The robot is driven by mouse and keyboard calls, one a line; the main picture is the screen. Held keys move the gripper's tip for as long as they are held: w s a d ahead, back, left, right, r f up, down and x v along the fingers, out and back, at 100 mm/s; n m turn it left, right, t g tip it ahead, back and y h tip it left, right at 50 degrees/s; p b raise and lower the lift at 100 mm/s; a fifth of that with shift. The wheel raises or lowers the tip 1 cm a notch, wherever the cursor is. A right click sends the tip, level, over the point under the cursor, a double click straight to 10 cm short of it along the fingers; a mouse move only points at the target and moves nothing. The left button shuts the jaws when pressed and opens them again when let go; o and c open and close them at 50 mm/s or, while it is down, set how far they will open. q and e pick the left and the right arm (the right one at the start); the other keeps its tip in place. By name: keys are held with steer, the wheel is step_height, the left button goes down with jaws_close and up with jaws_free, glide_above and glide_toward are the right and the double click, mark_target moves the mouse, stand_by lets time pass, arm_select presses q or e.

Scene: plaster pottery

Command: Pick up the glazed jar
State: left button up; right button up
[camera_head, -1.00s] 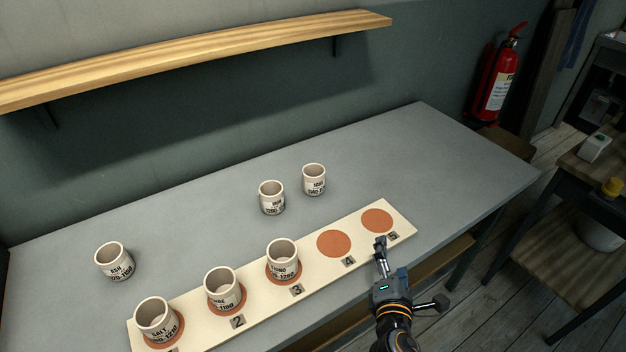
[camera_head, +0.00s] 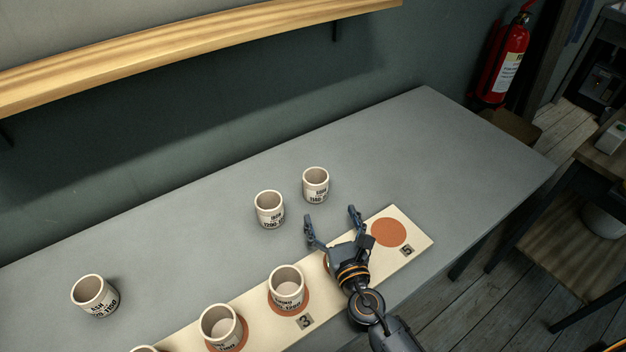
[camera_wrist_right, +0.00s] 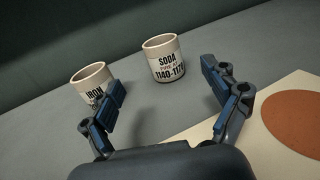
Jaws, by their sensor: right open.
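Several cream jars with black lettering stand upright on the grey table. Two stand behind the numbered board: the jar marked IRON (camera_head: 269,209) and, to its right, the jar marked SODA (camera_head: 316,184). In the right wrist view the SODA jar (camera_wrist_right: 163,59) is ahead between the fingers, and the IRON jar (camera_wrist_right: 92,86) is partly hidden behind the left finger. My right gripper (camera_head: 332,221) is open and empty above the board, in front of both jars, touching neither. Which jar is the glazed one I cannot tell. My left gripper is not in view.
The cream board (camera_head: 420,241) has orange discs; disc 5 (camera_head: 389,232) is bare. Jars stand at disc 3 (camera_head: 286,286) and farther left (camera_head: 220,327). An ASH jar (camera_head: 95,296) stands alone at left. A wooden shelf (camera_head: 200,47) hangs above. The table's right part is clear.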

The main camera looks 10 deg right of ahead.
glide_toward(313, 169)
steer(key=shift+w+a+f, duration=0.1)
steer(key=shift+w+a, duration=0.05)
steer(key=shift+w, duration=1.1)
steer(key=w, duration=0.5)
steer(key=shift+a+f, duration=0.1)
steer(key=shift+a, duration=0.1)
steer(key=shift+s, duration=0.1)
steer(key=shift+c, duration=0.8)
steer(key=c, duration=1.1)
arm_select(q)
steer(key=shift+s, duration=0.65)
arm_select(e)
steer(key=shift+c, duration=0.5)
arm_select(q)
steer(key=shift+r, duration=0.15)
arm_select(e)
steer(key=shift+r, duration=0.2)
